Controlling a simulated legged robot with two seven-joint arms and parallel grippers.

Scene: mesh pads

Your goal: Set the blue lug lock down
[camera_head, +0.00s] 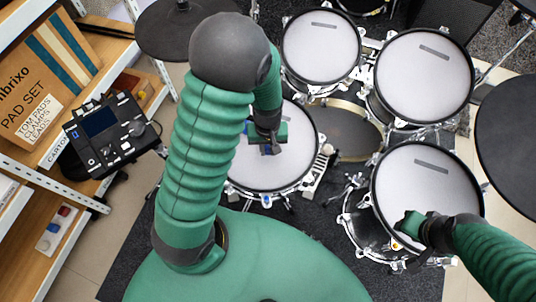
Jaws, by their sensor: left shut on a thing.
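My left gripper (268,146) hangs over the snare-like pad (265,172) in the middle. It is shut on a small blue piece, the blue lug lock (268,151), mostly hidden by the fingers. Whether the piece touches the pad is not clear. Another small blue part (267,202) shows at the near rim of that pad. My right gripper (408,222) is at the near-left rim of the lower right drum pad (432,185); its fingers are too hidden to tell their state. A small yellow part (397,246) shows just below it.
More mesh pads (321,47) (424,75) stand behind, with dark cymbal pads (180,25) (510,130) at the sides. A drum module (108,130) is at the left beside wooden shelves (75,150) holding a box (45,80). Chrome stands fill the gaps between pads.

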